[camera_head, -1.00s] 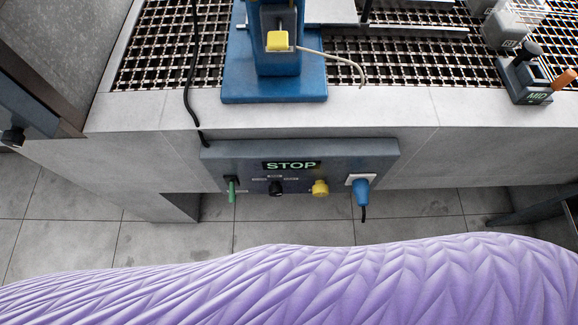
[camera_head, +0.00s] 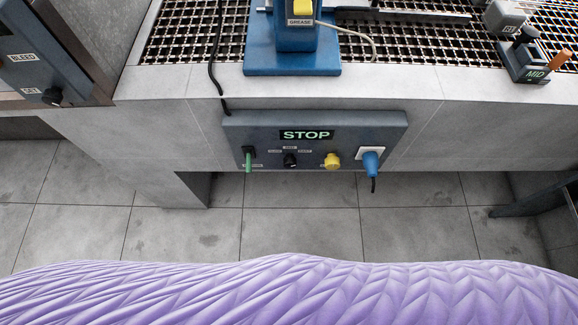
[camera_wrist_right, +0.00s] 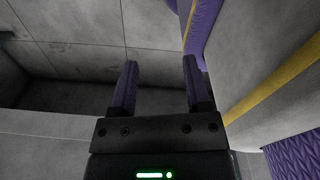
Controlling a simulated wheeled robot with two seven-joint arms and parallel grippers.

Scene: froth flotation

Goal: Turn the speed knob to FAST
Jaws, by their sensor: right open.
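The control panel (camera_head: 215,135) is a grey box on the front face of the bench. Its display (camera_head: 307,135) reads STOP. A black knob (camera_head: 290,160) sits in the middle of the panel under small labels too blurred to read fully; its pointer setting is unclear. My right gripper (camera_wrist_right: 160,78) shows only in the right wrist view, with two purple fingers apart and nothing between them. It is over bare floor and wall, away from the panel. My left gripper is in neither view.
Beside the knob are a green lever (camera_head: 248,161), a yellow knob (camera_head: 332,161) and a blue plug (camera_head: 370,163). A blue-based machine (camera_head: 290,60) stands on the bench grating. The floor (camera_head: 300,220) before the bench is clear.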

